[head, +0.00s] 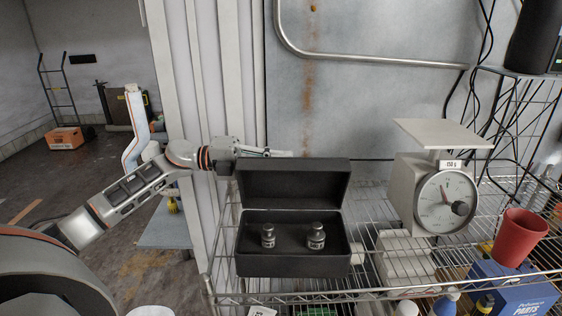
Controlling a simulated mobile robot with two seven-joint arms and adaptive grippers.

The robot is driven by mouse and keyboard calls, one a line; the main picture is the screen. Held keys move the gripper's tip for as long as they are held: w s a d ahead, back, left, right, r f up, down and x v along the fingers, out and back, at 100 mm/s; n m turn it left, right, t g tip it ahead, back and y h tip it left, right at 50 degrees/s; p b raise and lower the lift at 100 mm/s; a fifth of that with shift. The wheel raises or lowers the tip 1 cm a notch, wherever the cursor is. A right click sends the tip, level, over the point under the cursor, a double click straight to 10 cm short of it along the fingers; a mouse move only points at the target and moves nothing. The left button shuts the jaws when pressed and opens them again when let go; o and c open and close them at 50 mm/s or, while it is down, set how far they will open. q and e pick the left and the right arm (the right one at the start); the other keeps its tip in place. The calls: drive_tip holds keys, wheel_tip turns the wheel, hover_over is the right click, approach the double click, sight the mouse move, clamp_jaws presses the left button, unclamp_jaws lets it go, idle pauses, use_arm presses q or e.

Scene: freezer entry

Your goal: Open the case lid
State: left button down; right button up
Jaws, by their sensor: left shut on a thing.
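The black case (292,266) sits on the wire shelf with its lid (294,190) raised about upright at the back. Two small metal weights stand inside the case, a left one (268,237) and a right one (316,237). My left gripper (272,153) comes in from the left at the upper left edge of the lid. It is shut on the lid, though the lid partly hides its fingertips. My right gripper is out of view.
A dial scale (437,190) stands right of the case on the wire shelf (225,275). A red cup (518,238) and a blue box (510,290) are farther right. A metal door with a bar handle (375,58) rises behind the case.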

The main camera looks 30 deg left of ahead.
use_arm(q)
drive_tip(key=shift+w+a+f, duration=0.3)
drive_tip(key=shift+w, duration=0.2)
drive_tip(key=c, duration=2.2)
unclamp_jaws()
drive_tip(key=shift+w, duration=0.15)
drive_tip(key=shift+a, duration=0.1)
drive_tip(key=v, duration=1.1)
drive_tip(key=shift+s+a, duration=0.3)
drive_tip(key=shift+s, duration=0.05)
